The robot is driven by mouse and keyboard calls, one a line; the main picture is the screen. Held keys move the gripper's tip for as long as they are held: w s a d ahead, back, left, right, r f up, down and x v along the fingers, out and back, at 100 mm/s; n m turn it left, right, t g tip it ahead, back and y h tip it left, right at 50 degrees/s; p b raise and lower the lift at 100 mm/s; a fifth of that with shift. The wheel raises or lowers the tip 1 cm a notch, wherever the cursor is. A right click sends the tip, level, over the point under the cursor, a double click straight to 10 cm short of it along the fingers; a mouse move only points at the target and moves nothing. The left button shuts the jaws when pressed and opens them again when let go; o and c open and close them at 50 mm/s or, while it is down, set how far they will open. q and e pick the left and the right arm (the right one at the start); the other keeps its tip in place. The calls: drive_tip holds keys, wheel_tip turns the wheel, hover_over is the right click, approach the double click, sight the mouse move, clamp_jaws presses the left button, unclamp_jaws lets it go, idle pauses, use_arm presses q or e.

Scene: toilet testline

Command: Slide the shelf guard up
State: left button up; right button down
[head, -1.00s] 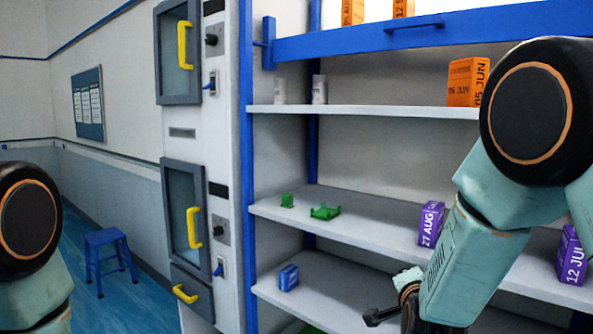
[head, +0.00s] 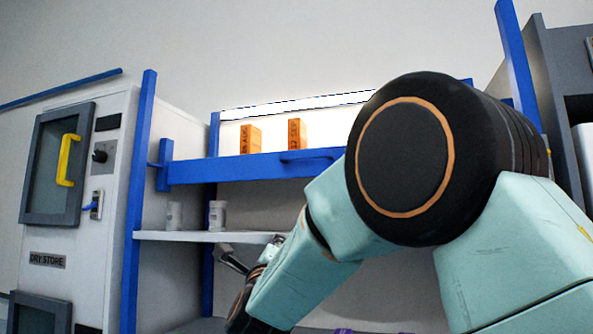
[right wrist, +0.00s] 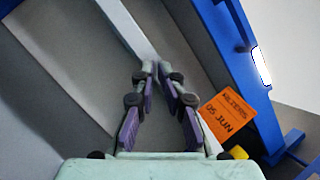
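The shelf guard (head: 225,170) is a blue bar across the front of the upper shelf in the head view, with a blue handle (head: 305,157) on its face. My right arm hides its right part. Part of a blue bar (right wrist: 228,70) also shows at the right in the right wrist view. My right gripper (head: 232,258) is below and left of the handle, near the white shelf, apart from the guard. In the right wrist view its fingers (right wrist: 156,68) have a narrow gap and hold nothing visible. My left gripper is out of view.
Orange boxes (head: 250,139) stand behind the guard. Small white containers (head: 217,215) stand on the white shelf (head: 165,236) below. Another orange box (right wrist: 228,114) is beside my right fingers in the wrist view. A cabinet (head: 60,165) with a yellow handle is at the left.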

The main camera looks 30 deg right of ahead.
wheel_tip(320, 180, up, 4)
drive_tip(key=s+a+m, duration=0.1)
drive_tip(key=a+m, duration=0.1)
use_arm(q)
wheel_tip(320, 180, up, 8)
drive_tip(key=p, duration=0.8)
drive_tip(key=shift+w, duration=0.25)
use_arm(e)
wheel_tip(320, 180, up, 21)
drive_tip(key=m+g+h, duration=0.3)
drive_tip(key=m+h, duration=0.3)
drive_tip(key=m, duration=0.7)
hover_over(306, 170)
drive_tip(key=s+a, duration=0.4)
drive_tip(key=s, duration=0.1)
drive_tip(key=shift+s+d, duration=0.1)
drive_tip(key=shift+d, duration=0.1)
